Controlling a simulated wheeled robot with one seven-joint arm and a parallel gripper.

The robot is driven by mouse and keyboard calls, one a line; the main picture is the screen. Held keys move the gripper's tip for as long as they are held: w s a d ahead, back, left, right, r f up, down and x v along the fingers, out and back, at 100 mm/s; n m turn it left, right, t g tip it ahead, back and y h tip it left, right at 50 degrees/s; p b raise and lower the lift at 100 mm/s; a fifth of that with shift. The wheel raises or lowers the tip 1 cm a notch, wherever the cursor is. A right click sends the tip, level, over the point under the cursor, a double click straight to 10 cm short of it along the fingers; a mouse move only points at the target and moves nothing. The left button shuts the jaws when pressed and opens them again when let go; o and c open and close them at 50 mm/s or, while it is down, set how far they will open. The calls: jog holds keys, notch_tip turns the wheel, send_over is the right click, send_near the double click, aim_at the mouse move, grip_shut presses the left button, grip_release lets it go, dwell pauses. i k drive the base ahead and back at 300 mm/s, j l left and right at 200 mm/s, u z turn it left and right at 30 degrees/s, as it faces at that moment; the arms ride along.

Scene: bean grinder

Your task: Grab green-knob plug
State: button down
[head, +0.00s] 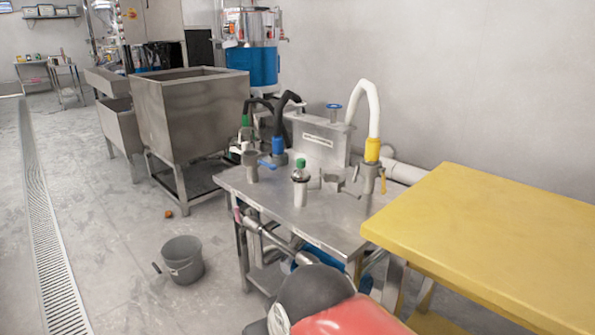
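A plug with a green knob (300,163) stands upright on the metal table (335,228). Below the knob is a dark collar, and below that a pale cylindrical body or holder; I cannot tell which. A second green part (246,121) shows further back by the black hoses. My gripper is not in view. Only part of my arm, grey and red, shows at the bottom centre, in front of the table and well short of the plug.
Grey pipe fittings (251,166) and a blue-handled valve stand left of the plug. A white hose (373,105) with a yellow collar rises to the right. A yellow tabletop (485,225) fills the right. A grey bucket (182,261) stands on open floor at left.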

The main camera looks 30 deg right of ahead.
aim_at(300, 174)
jog(key=i+j, duration=0.15)
jog(key=i, duration=0.3)
jog(key=i+j+z, duration=0.15)
jog(key=i, duration=0.3)
